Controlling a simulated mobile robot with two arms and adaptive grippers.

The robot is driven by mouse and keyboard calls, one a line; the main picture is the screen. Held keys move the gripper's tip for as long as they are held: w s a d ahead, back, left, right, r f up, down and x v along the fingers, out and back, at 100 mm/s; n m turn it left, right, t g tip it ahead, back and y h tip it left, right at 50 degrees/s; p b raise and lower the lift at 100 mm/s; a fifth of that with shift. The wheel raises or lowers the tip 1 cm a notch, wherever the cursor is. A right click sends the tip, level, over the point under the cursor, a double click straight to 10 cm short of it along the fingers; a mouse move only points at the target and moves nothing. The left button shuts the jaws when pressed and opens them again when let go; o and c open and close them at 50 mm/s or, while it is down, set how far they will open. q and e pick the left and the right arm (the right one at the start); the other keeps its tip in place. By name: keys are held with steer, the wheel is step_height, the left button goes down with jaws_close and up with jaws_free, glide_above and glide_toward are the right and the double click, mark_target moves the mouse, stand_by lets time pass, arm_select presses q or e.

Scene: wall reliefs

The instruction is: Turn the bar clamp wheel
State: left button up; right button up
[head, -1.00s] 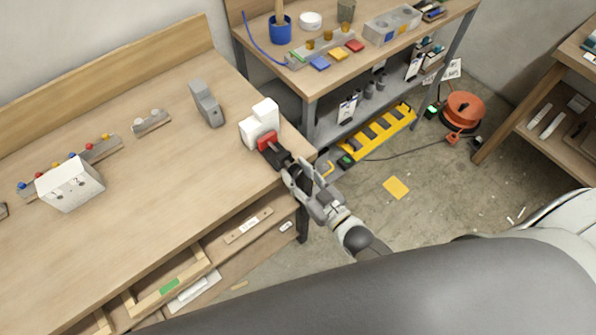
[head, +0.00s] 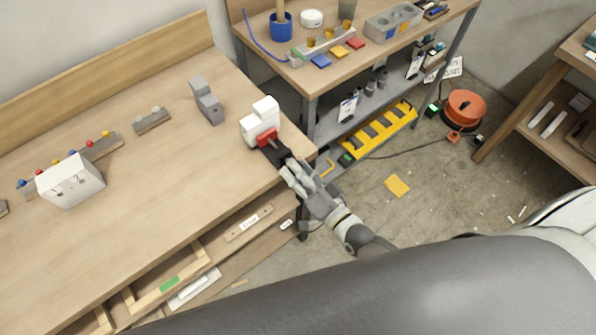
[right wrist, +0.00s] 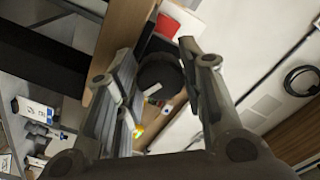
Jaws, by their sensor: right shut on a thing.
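The bar clamp has a white body (head: 260,121) and a red part (head: 267,137), and sits at the right front corner of the workbench. Its dark bar end (head: 277,153) points out past the edge. My right gripper (head: 291,172) is at this outer end, shut on the dark round wheel. In the right wrist view, the wheel (right wrist: 160,80) lies between the two fingers (right wrist: 158,88), with the red part (right wrist: 167,26) behind it. In the head view the fingers hide the wheel. My left gripper is in neither view.
The workbench (head: 150,190) holds a stepped grey block (head: 207,103), a small grey rack (head: 152,120) and a white box (head: 70,180). Drawers below the front edge stand partly open. A shelf unit (head: 310,90) stands close behind the clamp. The floor at right is mostly open.

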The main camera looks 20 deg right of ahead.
steer(key=shift+d+m+b, duration=0.1)
steer(key=shift+m+b, duration=6.45)
steer(key=shift+m, duration=10.55)
steer(key=o, duration=1)
steer(key=shift+r, duration=0.1)
